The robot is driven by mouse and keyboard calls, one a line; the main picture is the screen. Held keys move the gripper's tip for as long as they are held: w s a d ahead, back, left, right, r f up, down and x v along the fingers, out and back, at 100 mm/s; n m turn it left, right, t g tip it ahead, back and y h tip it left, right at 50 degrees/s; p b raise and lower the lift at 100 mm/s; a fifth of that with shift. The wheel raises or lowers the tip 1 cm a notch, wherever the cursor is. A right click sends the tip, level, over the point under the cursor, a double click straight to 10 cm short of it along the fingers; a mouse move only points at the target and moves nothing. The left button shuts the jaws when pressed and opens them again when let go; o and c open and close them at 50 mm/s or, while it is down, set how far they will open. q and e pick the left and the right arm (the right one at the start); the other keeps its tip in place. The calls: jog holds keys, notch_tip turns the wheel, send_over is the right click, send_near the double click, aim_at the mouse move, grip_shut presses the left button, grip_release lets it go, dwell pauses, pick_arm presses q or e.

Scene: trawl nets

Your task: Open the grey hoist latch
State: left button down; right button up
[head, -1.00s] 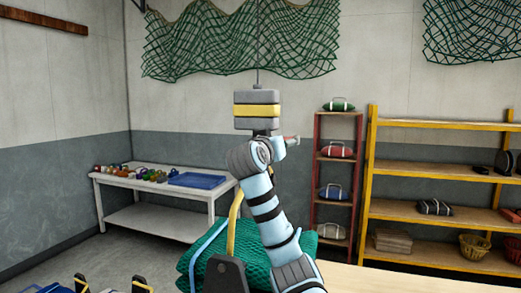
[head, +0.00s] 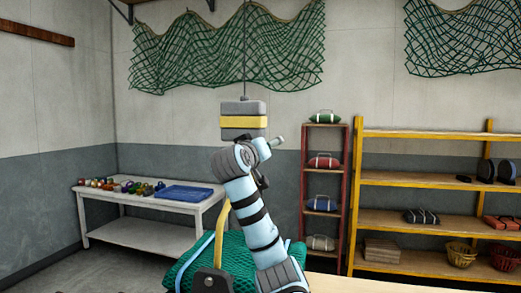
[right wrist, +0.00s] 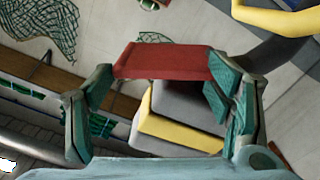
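The hoist block (head: 243,108), grey with a yellow band, hangs from a thin cable in the head view. My right arm reaches up in front of it, and its wrist overlaps the block's lower edge. Most of my right gripper is hidden there. In the right wrist view my right gripper (right wrist: 160,95) has its teal fingers wide apart. The grey and yellow block (right wrist: 180,135) shows between them. A flat red piece (right wrist: 162,62) spans the gap near the fingertips; I cannot tell whether they touch it. I cannot make out a grey latch. My left gripper is not in view.
A white table (head: 152,236) with small items and a blue tray stands left. A narrow red shelf (head: 347,190) and a yellow shelf (head: 440,128) stand right. Green nets (head: 215,60) hang behind.

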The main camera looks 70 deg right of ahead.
jog(key=o, duration=0.3)
jog(key=shift+o, duration=0.6)
jog(key=shift+d+f, duration=0.1)
jog(key=shift+d, duration=0.15)
jog(key=s+a, duration=0.1)
jog(key=a, duration=1.1)
jog(key=shift+s, duration=0.15)
jog(key=shift+d, duration=0.1)
